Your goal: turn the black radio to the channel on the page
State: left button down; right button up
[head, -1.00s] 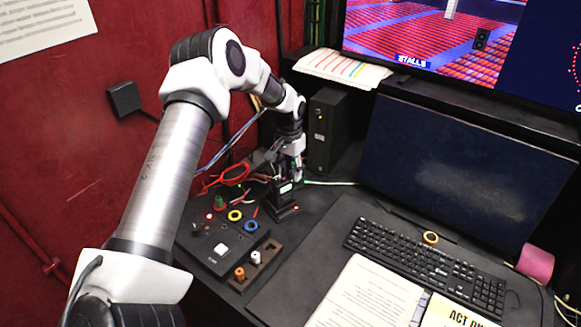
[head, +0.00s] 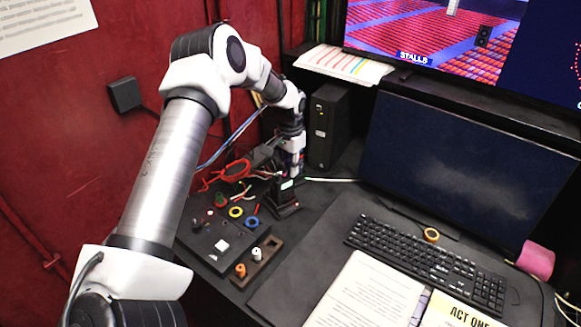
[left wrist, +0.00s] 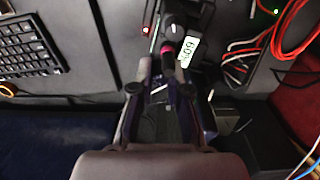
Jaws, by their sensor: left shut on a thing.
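The black radio (head: 285,209) stands upright on the desk near the back left, with a small lit display (head: 287,184). In the left wrist view its display (left wrist: 188,51) carries digits I cannot read surely. My left gripper (head: 289,174) is over the radio's top. In the left wrist view the gripper's fingers (left wrist: 165,72) are closed around a dark knob with a pink band (left wrist: 168,52) beside the display. An open book page (head: 365,292) lies on the desk at the front; its text is too small to read. My right gripper is not in view.
A cue panel (head: 222,244) with buttons and coloured rings is left of the radio. A small rack with an orange and a white peg (head: 258,262) is in front. Red cables (head: 237,171) lie behind; the keyboard (head: 430,262) and monitor are right.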

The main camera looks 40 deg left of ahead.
pick_arm(q)
jog(key=m, duration=0.6)
jog(key=shift+b, duration=0.35)
dwell(0.4)
jog(key=c, duration=1.1)
grip_release()
jog(key=shift+r, duration=0.1)
notch_tip(320, 180, up, 12)
jog(key=shift+w+a+f, duration=0.1)
jog(key=shift+c, duration=0.2)
